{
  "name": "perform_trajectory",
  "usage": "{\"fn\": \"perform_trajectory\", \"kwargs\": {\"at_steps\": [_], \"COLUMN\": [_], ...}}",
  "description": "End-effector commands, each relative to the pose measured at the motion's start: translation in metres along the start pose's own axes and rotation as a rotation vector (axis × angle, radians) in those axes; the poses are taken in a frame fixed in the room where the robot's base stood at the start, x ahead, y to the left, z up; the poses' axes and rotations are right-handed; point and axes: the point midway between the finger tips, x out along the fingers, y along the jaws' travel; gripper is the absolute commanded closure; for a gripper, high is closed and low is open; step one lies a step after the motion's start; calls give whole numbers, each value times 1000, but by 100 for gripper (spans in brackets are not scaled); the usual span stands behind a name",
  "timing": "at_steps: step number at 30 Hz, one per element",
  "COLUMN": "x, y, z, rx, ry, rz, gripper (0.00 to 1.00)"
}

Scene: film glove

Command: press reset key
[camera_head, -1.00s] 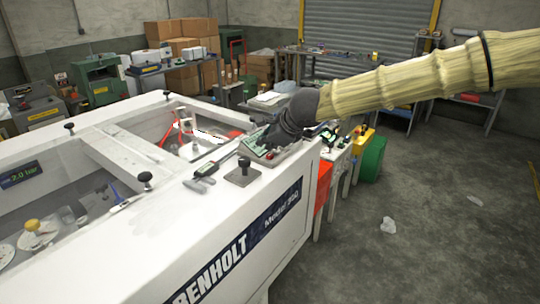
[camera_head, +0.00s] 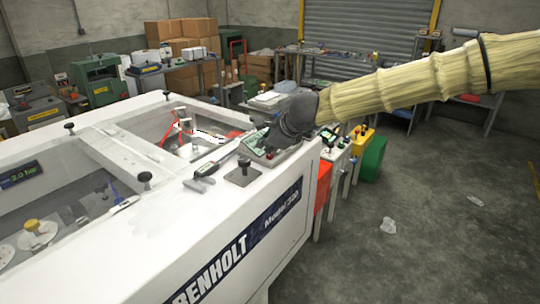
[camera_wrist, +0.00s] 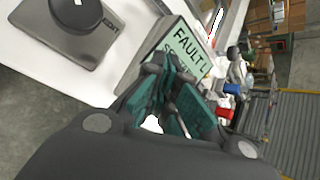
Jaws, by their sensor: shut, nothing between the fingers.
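A control panel with a pale green display (camera_head: 253,140) sits on the near right corner of the white machine. My gripper (camera_wrist: 158,72) has dark teal fingers, shut and empty, over the panel's lower part beside the display. In the head view my gripper (camera_head: 272,140) is partly hidden by its own dark cover and sits low at the panel. I cannot make out a reset key; the fingers cover that part of the panel. Contact cannot be told.
A grey plate with a black knob (camera_head: 243,163) stands beside the panel, and a dark-handled tool (camera_head: 214,164) lies near it. The knob (camera_wrist: 76,12) also shows in the wrist view. Red, yellow and green units stand beyond the machine's right edge. The floor at right is mostly clear.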

Motion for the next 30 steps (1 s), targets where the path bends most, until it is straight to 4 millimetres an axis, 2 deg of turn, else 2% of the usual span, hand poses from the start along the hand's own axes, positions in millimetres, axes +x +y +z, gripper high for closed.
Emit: {"fn": "perform_trajectory", "kwargs": {"at_steps": [30], "x": [6], "y": [4], "z": [-4], "rx": [-1], "ry": [0], "rz": [0], "gripper": [100]}}
